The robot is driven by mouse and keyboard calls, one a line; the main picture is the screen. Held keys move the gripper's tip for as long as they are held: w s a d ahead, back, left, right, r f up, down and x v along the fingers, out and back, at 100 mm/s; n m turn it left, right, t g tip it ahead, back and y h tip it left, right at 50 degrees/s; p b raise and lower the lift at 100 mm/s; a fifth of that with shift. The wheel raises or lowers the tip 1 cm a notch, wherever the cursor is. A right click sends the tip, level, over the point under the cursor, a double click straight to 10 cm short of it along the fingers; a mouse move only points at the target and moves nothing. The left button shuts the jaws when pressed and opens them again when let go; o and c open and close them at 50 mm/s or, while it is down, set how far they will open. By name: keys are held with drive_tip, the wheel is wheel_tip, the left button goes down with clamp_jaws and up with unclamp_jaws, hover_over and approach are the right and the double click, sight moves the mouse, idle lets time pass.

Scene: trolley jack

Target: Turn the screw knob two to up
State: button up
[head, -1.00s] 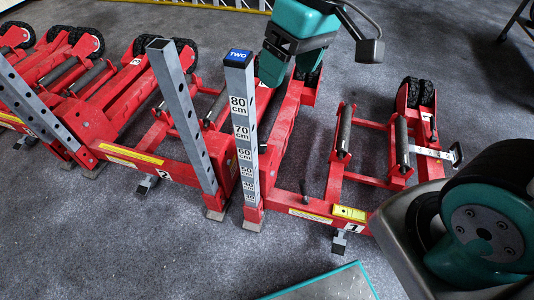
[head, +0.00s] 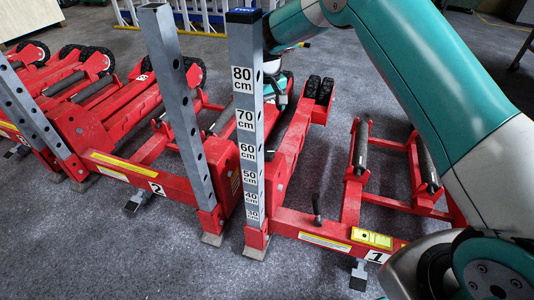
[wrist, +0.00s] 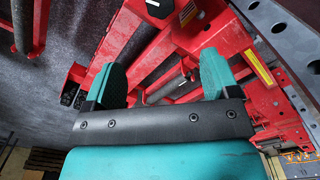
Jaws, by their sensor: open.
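I cannot make out a screw knob marked two in either view. A grey post (head: 245,130) with a centimetre scale and a blue cap (head: 245,14) stands upright on the red jack. A small black lever (head: 317,208) sticks up from the jack's front beam. My gripper (wrist: 163,78) is open in the wrist view, its two teal fingers apart, with red jack frame and a dark roller (wrist: 166,90) beyond them. In the head view my gripper is behind the scaled post and partly hidden by it. I cannot tell if it touches anything.
A second, holed grey post (head: 172,100) stands left of the scaled one, by the plate marked 2 (head: 155,188). More red jacks (head: 80,110) crowd the left. A yellow level (head: 372,238) sits by plate 1. Grey floor in front is open.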

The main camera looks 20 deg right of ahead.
sight(267, 152)
wheel_tip(267, 152, down, 17)
drive_tip(key=b, duration=0.4)
drive_tip(key=shift+r, duration=0.15)
drive_tip(key=shift+c, duration=0.2)
drive_tip(key=c, duration=0.9)
